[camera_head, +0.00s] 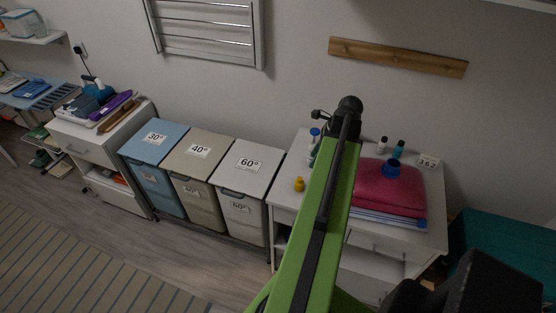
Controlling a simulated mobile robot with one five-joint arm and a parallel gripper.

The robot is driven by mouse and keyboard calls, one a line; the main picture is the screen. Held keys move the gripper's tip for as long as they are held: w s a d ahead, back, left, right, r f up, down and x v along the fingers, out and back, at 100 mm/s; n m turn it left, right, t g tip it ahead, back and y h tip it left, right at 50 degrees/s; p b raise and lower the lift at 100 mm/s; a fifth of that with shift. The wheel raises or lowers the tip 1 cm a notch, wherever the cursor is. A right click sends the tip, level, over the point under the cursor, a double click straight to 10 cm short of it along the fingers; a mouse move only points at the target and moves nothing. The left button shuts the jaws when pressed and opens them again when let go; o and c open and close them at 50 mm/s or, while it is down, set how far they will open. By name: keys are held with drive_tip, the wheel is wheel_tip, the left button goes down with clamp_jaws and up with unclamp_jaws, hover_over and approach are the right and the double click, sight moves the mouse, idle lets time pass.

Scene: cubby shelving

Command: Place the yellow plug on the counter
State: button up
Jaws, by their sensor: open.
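A small yellow object (299,184), which looks like the yellow plug, stands on the left front part of the white counter (286,196). It is too small to make out its shape well. My green arm reaches up over the counter, to the right of the yellow object. My gripper (341,113) is the dark end of the arm, near the back of the counter. It is open, apart from the yellow object, and no held thing shows. The arm hides part of the counter's middle.
A folded red cloth (388,187) lies on the counter's right side, with a blue cup (391,169) on it. Small bottles (397,150) stand behind it. Several lidded laundry bins (245,163) stand left of the counter. A striped rug (60,262) covers the floor.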

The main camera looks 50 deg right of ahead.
drive_tip(key=w+a+f+n+g, duration=0.1)
drive_tip(key=w+a+n+g, duration=0.2)
drive_tip(key=w+a+n, duration=1.9)
drive_tip(key=a+n, duration=0.1)
drive_tip(key=a, duration=0.7)
drive_tip(key=w+a+n+h, duration=0.1)
drive_tip(key=a+n, duration=0.3)
drive_tip(key=a, duration=0.7)
drive_tip(key=w+a+n+h, duration=0.1)
drive_tip(key=w+a+n, duration=0.2)
drive_tip(key=a, duration=0.7)
drive_tip(key=shift+a+f+n+g, duration=0.3)
drive_tip(key=shift+a+n+g, duration=0.05)
drive_tip(key=shift+n+g, duration=0.05)
